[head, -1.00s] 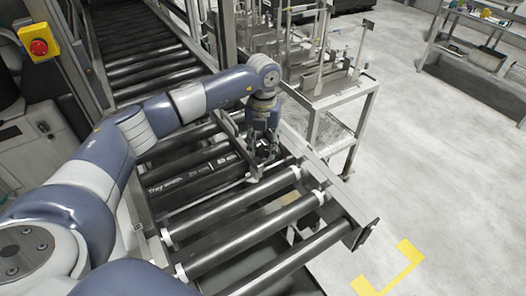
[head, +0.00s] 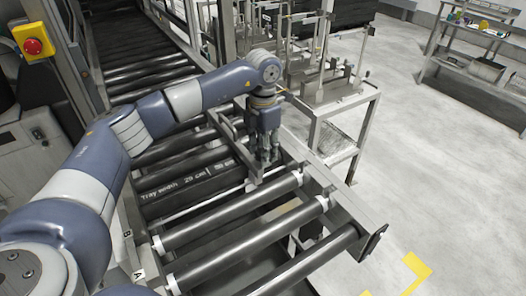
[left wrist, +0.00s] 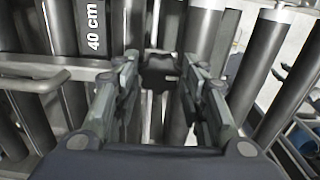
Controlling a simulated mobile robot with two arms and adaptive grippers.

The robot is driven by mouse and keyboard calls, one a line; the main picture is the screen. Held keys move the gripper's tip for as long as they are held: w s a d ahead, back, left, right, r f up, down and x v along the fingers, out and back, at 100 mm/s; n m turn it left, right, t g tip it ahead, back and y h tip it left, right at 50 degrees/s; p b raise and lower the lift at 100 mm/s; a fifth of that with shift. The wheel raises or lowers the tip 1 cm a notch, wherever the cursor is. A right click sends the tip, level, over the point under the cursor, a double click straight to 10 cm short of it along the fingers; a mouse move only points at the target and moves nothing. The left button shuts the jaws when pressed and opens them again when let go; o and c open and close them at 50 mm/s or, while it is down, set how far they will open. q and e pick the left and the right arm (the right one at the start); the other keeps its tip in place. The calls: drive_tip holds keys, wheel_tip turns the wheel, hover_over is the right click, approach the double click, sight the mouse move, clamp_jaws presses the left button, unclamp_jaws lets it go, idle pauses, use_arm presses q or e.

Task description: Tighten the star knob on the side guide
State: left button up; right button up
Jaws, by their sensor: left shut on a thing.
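My left gripper (head: 268,156) points down over the roller conveyor, beside the metal side guide (head: 238,148). In the left wrist view the dark star knob (left wrist: 158,71) lies between the two fingertips, and the left gripper (left wrist: 158,80) is shut on it. The knob's lower part and stem are hidden in that view. In the head view the fingers cover the knob. My right gripper is in neither view.
Black rollers (head: 245,215) with white end collars lie around the guide. A metal frame stand (head: 340,115) stands beyond the conveyor. A red emergency button (head: 33,46) is at upper left. Open floor lies right.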

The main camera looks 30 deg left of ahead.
use_arm(q)
drive_tip(key=shift+m, duration=0.4)
drive_tip(key=o, duration=1.1)
drive_tip(key=shift+c, duration=0.2)
wheel_tip(320, 180, up, 12)
